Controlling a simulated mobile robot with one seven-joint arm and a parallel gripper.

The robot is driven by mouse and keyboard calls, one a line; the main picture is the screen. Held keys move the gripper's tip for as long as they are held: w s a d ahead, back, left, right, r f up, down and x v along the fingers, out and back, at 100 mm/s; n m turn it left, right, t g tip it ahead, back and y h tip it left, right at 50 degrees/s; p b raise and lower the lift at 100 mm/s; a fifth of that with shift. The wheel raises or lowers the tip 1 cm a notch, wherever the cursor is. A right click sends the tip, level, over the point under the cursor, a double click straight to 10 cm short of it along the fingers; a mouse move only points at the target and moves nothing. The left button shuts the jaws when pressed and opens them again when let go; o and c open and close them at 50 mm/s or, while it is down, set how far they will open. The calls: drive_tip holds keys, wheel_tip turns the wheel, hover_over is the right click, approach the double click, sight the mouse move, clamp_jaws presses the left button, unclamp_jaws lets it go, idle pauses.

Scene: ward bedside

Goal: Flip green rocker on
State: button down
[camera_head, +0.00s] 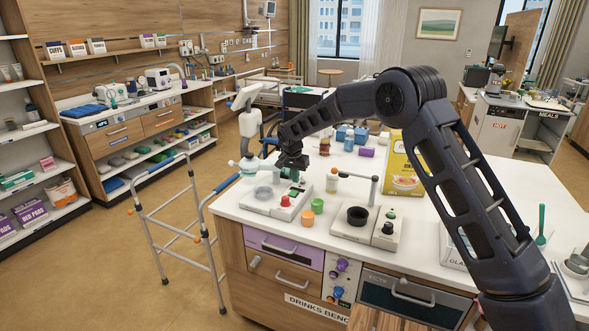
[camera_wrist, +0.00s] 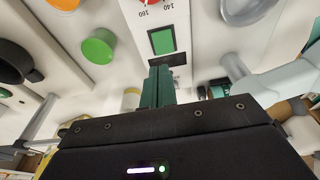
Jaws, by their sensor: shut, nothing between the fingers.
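The green rocker (camera_wrist: 162,40) is a flat green rectangle in a black frame on a white appliance panel in the wrist view. Numbers 140 and 160 and part of a red dial (camera_wrist: 152,2) are beside it. The appliance (camera_head: 262,207), with a glass dish and red dial (camera_head: 285,201), is at the bench's left in the head view. My gripper (camera_wrist: 158,72) has its dark green fingers closed together, empty, tips just below the rocker in the picture. Whether they touch the panel I cannot tell. In the head view my gripper (camera_head: 293,174) is over the appliance's back end and hides the rocker.
A green cup (camera_head: 317,205) and an orange cup (camera_head: 307,218) stand right of the appliance. A second appliance (camera_head: 372,234) with a black bowl is farther right. A yellow box (camera_head: 402,165) stands behind. A walker (camera_head: 165,210) is left of the bench.

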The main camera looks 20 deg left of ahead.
sight(296, 191)
drive_tip(key=shift+w+f, duration=0.25)
drive_tip(key=shift+f, duration=0.9)
drive_tip(key=shift+w+f, duration=0.2)
drive_tip(key=shift+f, duration=0.95)
drive_tip(key=shift+w+f+g, duration=0.25)
drive_tip(key=shift+f+g, duration=0.1)
drive_tip(key=shift+g, duration=0.05)
drive_tip(key=shift+s, duration=0.15)
drive_tip(key=shift+s+r, duration=0.2)
drive_tip(key=shift+s, duration=0.6)
drive_tip(key=shift+r, duration=0.1)
wheel_tip(296, 191, up, 14)
drive_tip(key=s, duration=0.2)
drive_tip(key=shift+s+f, duration=0.2)
drive_tip(key=shift+s, duration=0.1)
